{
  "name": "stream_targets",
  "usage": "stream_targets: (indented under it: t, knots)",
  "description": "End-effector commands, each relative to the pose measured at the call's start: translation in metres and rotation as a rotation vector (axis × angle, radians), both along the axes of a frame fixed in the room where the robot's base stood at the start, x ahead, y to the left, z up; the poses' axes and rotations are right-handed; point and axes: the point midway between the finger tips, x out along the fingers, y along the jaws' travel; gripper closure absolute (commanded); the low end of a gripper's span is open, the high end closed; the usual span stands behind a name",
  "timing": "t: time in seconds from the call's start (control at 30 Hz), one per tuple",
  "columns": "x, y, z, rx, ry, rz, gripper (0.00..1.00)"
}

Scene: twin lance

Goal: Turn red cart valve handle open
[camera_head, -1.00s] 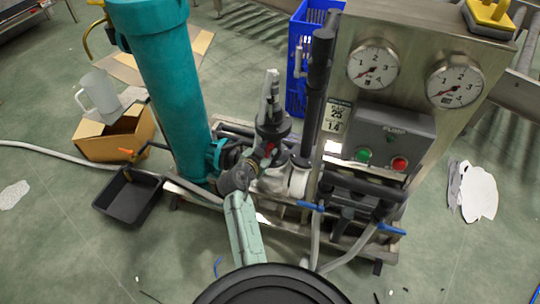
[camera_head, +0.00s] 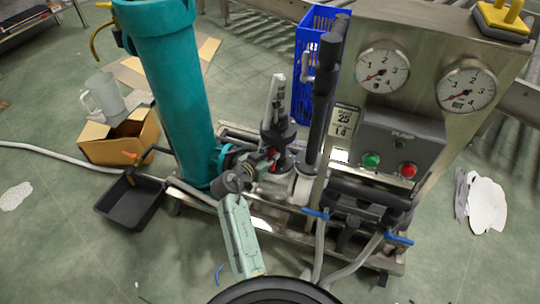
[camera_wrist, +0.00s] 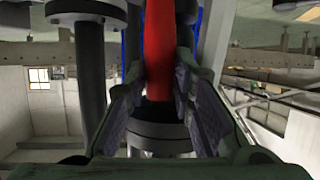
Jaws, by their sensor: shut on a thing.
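The red valve handle (camera_wrist: 158,50) stands upright between my fingers in the wrist view, with dark pipe flanges behind and below it. In the head view only a small red part of the handle (camera_head: 272,153) shows beside the dark valve body on the cart. My gripper (camera_head: 264,162) reaches in from the lower left and is shut on the handle. In the wrist view the two padded fingers of my gripper (camera_wrist: 160,100) lie on both sides of it. The handle's far end is out of the wrist picture.
A teal cylinder (camera_head: 172,95) stands close to the left of my gripper. A panel with gauges (camera_head: 383,72) and a pump box (camera_head: 400,140) stands at right. Blue-handled valves (camera_head: 398,238) and hoses are low in front. A black tray (camera_head: 130,200) lies on the floor.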

Motion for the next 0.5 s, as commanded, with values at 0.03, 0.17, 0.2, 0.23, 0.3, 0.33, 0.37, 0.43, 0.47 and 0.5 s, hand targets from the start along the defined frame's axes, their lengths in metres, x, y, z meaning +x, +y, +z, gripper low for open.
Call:
stream_targets:
  t: [0.03, 0.17, 0.2, 0.23, 0.3, 0.33, 0.37, 0.43, 0.47, 0.5]
  knots:
    - [-0.0001, -0.0003, -0.001, -0.002, 0.002, 0.0, 0.76]
    - [0.0, -0.0002, -0.0009, -0.001, 0.002, 0.001, 0.67]
    - [-0.0001, -0.0002, -0.0008, 0.0, 0.001, 0.0, 0.64]
    - [-0.0001, -0.0002, -0.0008, 0.0, 0.001, 0.0, 0.62]
    - [-0.0001, -0.0002, -0.0006, 0.0, 0.001, 0.0, 0.58]
    - [-0.0001, -0.0002, -0.0005, 0.0, 0.001, 0.0, 0.58]
    - [-0.0001, -0.0002, -0.0005, 0.0, 0.001, 0.0, 0.58]
    - [0.0, -0.0001, -0.0004, 0.0, 0.001, 0.0, 0.58]
    - [0.0, -0.0001, -0.0004, 0.0, 0.001, 0.0, 0.58]
    - [-0.0001, -0.0001, -0.0004, 0.0, 0.001, 0.0, 0.58]
